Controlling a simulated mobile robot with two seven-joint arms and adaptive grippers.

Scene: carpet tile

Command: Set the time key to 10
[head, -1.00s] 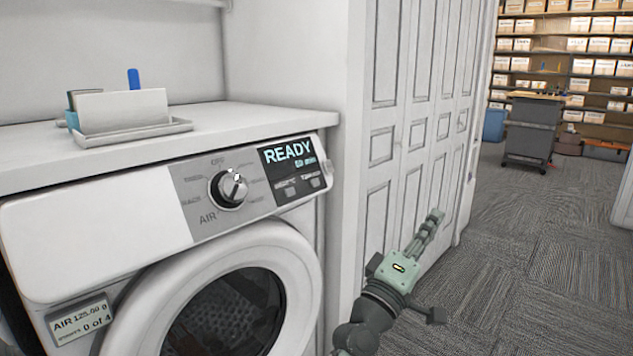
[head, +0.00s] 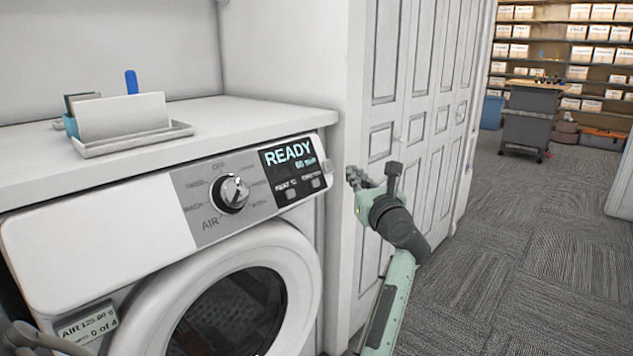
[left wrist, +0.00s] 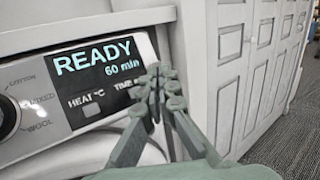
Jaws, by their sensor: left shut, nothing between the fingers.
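The time key (head: 316,183) is the right one of two small keys under the dark display (head: 288,153) on the washer's front panel. The display reads READY and 60 min, clearest in the left wrist view (left wrist: 104,65). The heat key (head: 291,194) is left of the time key. My left gripper (head: 353,176) is shut and empty, to the right of the panel and apart from the time key in the head view. In the left wrist view its closed fingertips (left wrist: 161,86) cover the area under the TIME label, hiding the key. My right gripper is not in view.
A round dial (head: 231,193) sits left of the display, above the washer's door (head: 225,310). A tray (head: 135,140) with a white holder stands on the counter. White panelled doors (head: 400,90) stand close behind my left arm. Carpet floor is clear on the right.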

